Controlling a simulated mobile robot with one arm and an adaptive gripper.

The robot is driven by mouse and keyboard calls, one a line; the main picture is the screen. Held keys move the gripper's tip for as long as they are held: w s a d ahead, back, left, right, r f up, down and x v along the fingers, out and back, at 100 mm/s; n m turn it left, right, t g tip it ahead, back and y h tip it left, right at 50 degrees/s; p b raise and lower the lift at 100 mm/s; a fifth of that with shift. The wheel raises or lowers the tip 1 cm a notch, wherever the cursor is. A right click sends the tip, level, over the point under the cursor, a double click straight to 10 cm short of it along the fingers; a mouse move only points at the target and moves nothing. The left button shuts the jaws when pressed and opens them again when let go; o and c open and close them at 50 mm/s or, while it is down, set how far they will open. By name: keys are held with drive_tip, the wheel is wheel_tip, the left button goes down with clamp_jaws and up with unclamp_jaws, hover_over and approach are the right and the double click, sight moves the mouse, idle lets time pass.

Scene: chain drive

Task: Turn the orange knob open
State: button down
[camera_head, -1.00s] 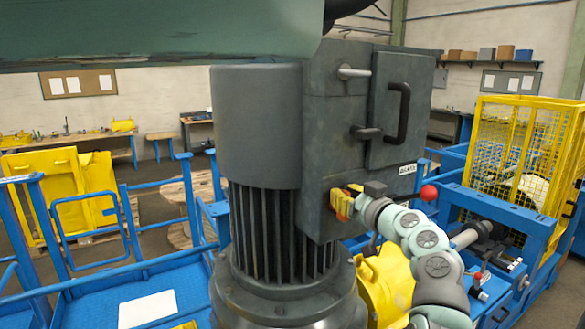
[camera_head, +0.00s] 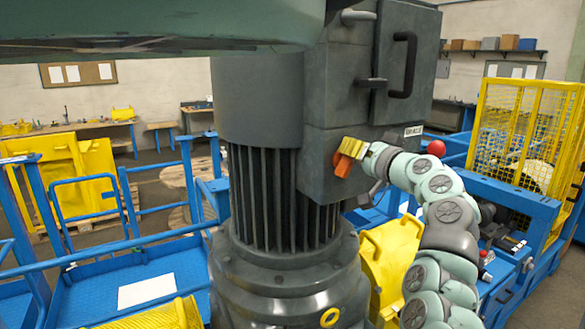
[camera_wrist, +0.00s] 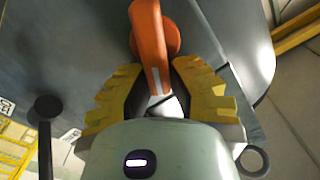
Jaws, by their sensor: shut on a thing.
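The orange knob (camera_head: 342,165) is on the lower front of the dark grey box (camera_head: 340,120) joined to the big motor. In the wrist view the orange knob (camera_wrist: 150,35) has a round base and a long lever that runs down between my fingers. My gripper (camera_head: 351,148) reaches it from the right, with its yellow fingers at the lever. In the wrist view my gripper (camera_wrist: 157,72) has one finger on each side of the lever and is shut on it. The lever's lower end is partly hidden by my gripper's body.
The ribbed motor (camera_head: 270,190) stands left of the knob. A black door handle (camera_head: 403,65) sticks out above it. A red ball (camera_head: 436,148) is close to my arm at the right. A yellow cover (camera_head: 390,255) lies below, and a yellow mesh cage (camera_head: 525,135) stands farther right.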

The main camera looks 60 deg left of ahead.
drive_tip(key=shift+w+f+m+b, duration=0.2)
drive_tip(key=shift+f+m, duration=0.2)
drive_tip(key=shift+m, duration=1.55)
drive_tip(key=shift+w+f+m+b, duration=0.1)
drive_tip(key=shift+w+f+m, duration=0.25)
drive_tip(key=shift+m, duration=1.65)
drive_tip(key=shift+w+f+m+b, duration=0.15)
drive_tip(key=shift+f+m, duration=0.35)
drive_tip(key=shift+m, duration=1.45)
drive_tip(key=c, duration=0.9)
unclamp_jaws()
drive_tip(key=shift+d, duration=0.1)
drive_tip(key=s+d, duration=0.1)
drive_tip(key=d, duration=1)
drive_tip(key=shift+d, duration=0.4)
